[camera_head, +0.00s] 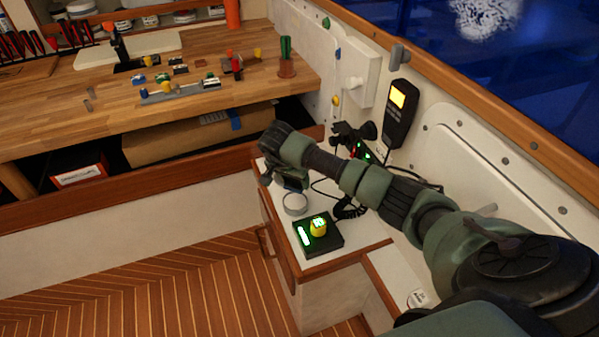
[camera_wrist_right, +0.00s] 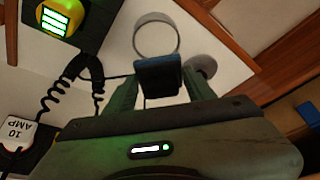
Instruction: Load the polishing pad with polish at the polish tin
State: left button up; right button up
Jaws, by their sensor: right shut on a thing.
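The polish tin (camera_head: 295,204) is a round, pale, shallow tin standing on the small white-topped cabinet (camera_head: 358,233). It also shows as a ring with a pale inside in the right wrist view (camera_wrist_right: 156,37). My right gripper (camera_head: 288,181) is above the cabinet top, just behind the tin in the head view. In the wrist view its two green fingers (camera_wrist_right: 160,92) are shut on a dark block with a blue edge, which looks like the polishing pad (camera_wrist_right: 158,77). The pad overlaps the tin's near rim there; I cannot tell whether they touch. My left gripper is not in view.
A black box with a yellow knob (camera_head: 319,228) and green lights stands close to the tin, with a coiled black cable (camera_head: 350,209) behind. A grey disc (camera_wrist_right: 204,65) lies beside the right finger. A wooden workbench (camera_head: 130,100) with small parts stands at left.

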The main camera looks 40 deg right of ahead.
aim_at(293, 190)
jog(key=shift+f, duration=0.25)
notch_tip(293, 190, down, 4)
jog(key=b, duration=0.3)
jog(key=shift+a+f, duration=0.1)
jog(key=shift+f+b, duration=0.5)
jog(key=shift+b, duration=0.1)
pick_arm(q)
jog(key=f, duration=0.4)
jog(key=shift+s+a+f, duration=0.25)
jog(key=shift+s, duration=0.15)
pick_arm(e)
jog(key=shift+f, duration=0.1)
pick_arm(q)
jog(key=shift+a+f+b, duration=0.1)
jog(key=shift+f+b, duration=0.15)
jog(key=shift+b, duration=0.05)
pick_arm(e)
jog(key=shift+f, duration=0.25)
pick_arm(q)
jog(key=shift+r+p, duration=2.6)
pick_arm(e)
jog(key=shift+r, duration=3.55)
